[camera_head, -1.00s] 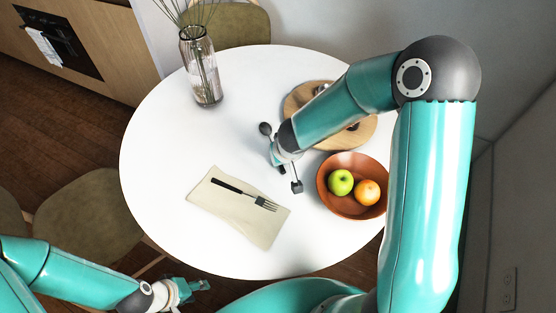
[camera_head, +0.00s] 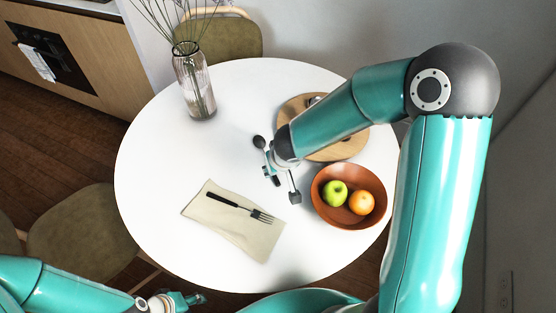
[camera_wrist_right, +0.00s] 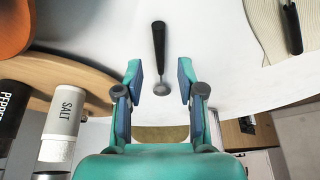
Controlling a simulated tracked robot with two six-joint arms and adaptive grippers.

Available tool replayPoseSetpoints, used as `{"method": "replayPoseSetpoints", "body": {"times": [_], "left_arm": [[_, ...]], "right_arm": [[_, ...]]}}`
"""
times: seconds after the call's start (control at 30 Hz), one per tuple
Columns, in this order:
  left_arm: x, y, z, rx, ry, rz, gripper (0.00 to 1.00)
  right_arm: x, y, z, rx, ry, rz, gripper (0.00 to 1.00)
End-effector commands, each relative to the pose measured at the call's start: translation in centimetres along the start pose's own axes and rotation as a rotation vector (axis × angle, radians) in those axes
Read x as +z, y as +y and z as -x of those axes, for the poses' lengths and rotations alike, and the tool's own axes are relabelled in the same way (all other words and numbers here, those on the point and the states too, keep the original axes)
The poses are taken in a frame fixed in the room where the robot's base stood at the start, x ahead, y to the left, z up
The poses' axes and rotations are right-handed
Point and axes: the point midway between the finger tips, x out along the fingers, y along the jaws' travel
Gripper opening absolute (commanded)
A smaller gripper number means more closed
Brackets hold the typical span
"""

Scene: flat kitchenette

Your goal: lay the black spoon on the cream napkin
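The black spoon (camera_wrist_right: 158,45) lies on the white table, its dark handle pointing away from my wrist and its bowl lying between my fingers in the right wrist view. In the head view its bowl (camera_head: 259,142) shows left of my right arm, with the handle partly hidden. My right gripper (camera_head: 281,184) is open above the spoon; in the wrist view its fingers (camera_wrist_right: 160,82) stand apart on both sides, not touching it. The cream napkin (camera_head: 248,235) lies at the table's front left. My left gripper (camera_head: 190,300) is low at the front edge, its opening unclear.
A black fork (camera_head: 238,206) lies on the napkin. A brown bowl (camera_head: 334,217) with an apple and an orange stands right of my right gripper. Behind are a round wooden board (camera_head: 292,108) and a vase (camera_head: 195,85). Salt (camera_wrist_right: 65,118) and pepper shakers show in the wrist view.

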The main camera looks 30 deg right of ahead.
Motion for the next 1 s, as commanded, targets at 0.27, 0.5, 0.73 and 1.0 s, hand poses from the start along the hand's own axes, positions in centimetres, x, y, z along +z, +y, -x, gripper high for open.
{"method": "replayPoseSetpoints", "body": {"times": [0.27,0.5,0.73,1.0], "left_arm": [[0.0,0.6,1.6,0.000,0.000,0.000,0.46],[0.0,0.7,2.0,0.000,0.000,0.000,0.46],[0.0,0.7,1.8,0.000,0.000,0.000,0.46],[0.0,-0.7,-1.9,0.000,0.000,0.000,0.46]], "right_arm": [[-0.2,0.0,5.9,-0.001,0.003,0.000,0.39],[0.0,0.1,8.0,0.004,-0.002,0.025,0.44],[-0.3,4.0,9.7,0.163,-0.146,0.110,0.44],[-2.6,2.3,12.7,0.068,-0.407,0.043,0.44]]}}
